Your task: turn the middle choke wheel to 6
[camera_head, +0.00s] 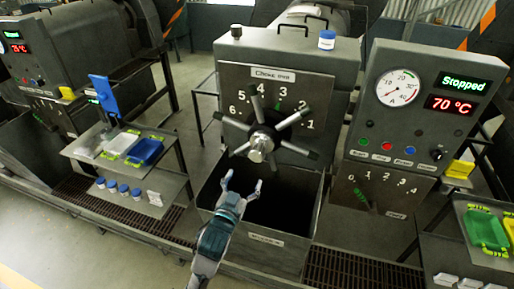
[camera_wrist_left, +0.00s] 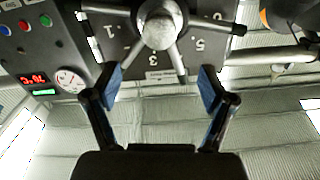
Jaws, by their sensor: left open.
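The choke wheel (camera_head: 262,143) is a dark hub with a silver knob and several grey-tipped spokes. It sits on a grey plate (camera_head: 240,80) numbered 1 to 6, with 6 at the lower left and 1 at the right. My right gripper is out of view.
An open bin (camera_head: 303,225) stands below the wheel. On the right, a control panel (camera_head: 410,110) reads Stopped and 70 °C, with a gauge and buttons. A blue-lidded jar (camera_head: 327,40) stands on top of the machine. Side shelves hold trays (camera_head: 146,151) and small jars.

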